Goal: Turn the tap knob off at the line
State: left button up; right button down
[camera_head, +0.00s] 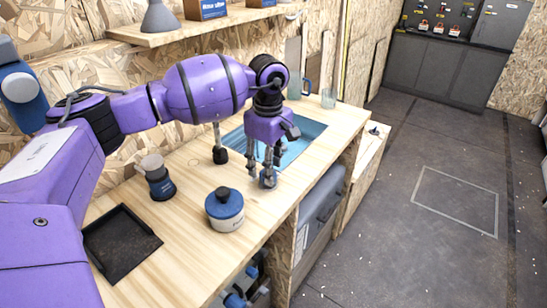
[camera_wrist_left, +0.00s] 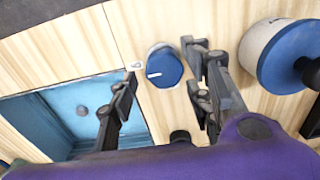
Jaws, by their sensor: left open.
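The blue tap knob (camera_wrist_left: 164,66) with a short white pointer line sits on the wooden counter in the left wrist view. Its pointer aims left, a little below a small pale mark (camera_wrist_left: 135,65) on the counter. My left gripper (camera_wrist_left: 160,80) is open, with one finger on the knob's left side and fingers on its right; contact is unclear. In the head view my left gripper (camera_head: 263,168) points down at the counter beside the sink, and its fingers largely hide the knob. A tap post with a dark base (camera_head: 220,155) stands nearby. My right gripper is out of view.
The blue sink (camera_head: 303,145) lies behind and right of the gripper. A white-and-blue lidded pot (camera_head: 224,212), a dark canister (camera_head: 158,183) and a black tray (camera_head: 120,243) stand on the counter. Glasses (camera_head: 328,97) stand at the back. The floor at right is clear.

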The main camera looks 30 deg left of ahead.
pick_arm(q)
jog(key=shift+f, duration=1)
jog(key=shift+c, duration=0.5)
jog(key=c, duration=1)
jog(key=shift+o, duration=0.2)
